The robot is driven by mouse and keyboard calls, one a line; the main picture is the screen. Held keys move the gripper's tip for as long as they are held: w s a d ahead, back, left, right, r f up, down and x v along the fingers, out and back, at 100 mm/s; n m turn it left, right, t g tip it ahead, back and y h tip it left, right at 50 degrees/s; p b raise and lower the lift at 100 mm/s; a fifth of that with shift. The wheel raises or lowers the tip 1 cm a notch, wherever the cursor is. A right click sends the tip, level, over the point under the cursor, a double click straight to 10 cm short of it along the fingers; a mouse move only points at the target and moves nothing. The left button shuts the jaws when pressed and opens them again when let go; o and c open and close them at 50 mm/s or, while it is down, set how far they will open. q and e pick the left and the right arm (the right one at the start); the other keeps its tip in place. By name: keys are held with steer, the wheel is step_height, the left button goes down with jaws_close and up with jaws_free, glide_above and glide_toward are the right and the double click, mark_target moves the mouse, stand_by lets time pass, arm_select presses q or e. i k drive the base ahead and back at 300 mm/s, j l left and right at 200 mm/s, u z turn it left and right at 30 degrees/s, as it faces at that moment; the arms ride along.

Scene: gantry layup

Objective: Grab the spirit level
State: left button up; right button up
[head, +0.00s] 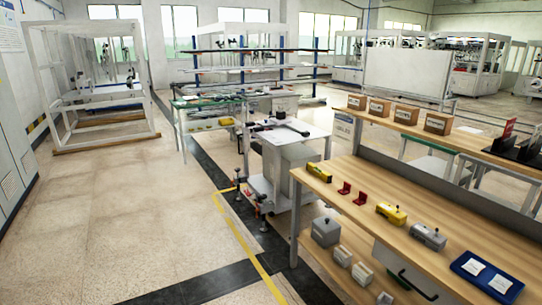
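A yellow and black bar-shaped object (319,172), which looks like the spirit level, lies on the wooden workbench (345,212) near its far left corner. It is small in the head view and its vials cannot be made out. Neither of my grippers shows in the head view.
Two small red pieces (345,187), a yellow block with a black knob (391,213), a grey block (428,236) and a blue tray (482,272) sit along the bench. Cardboard boxes (406,113) stand on the raised shelf. A white cart (290,155) stands behind. Floor at left is clear.

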mark_target(324, 175)
steer(key=i+j, duration=0.15)
steer(key=i, duration=0.65)
steer(key=i+j+u, duration=0.1)
steer(key=i, duration=0.75)
steer(key=i+j+z, duration=0.1)
steer(key=i+z, duration=0.3)
steer(key=i+j+z, duration=0.15)
steer(key=z, duration=0.3)
steer(key=i+j+z, duration=0.4)
steer(key=k+l, duration=0.05)
steer(key=l, duration=0.05)
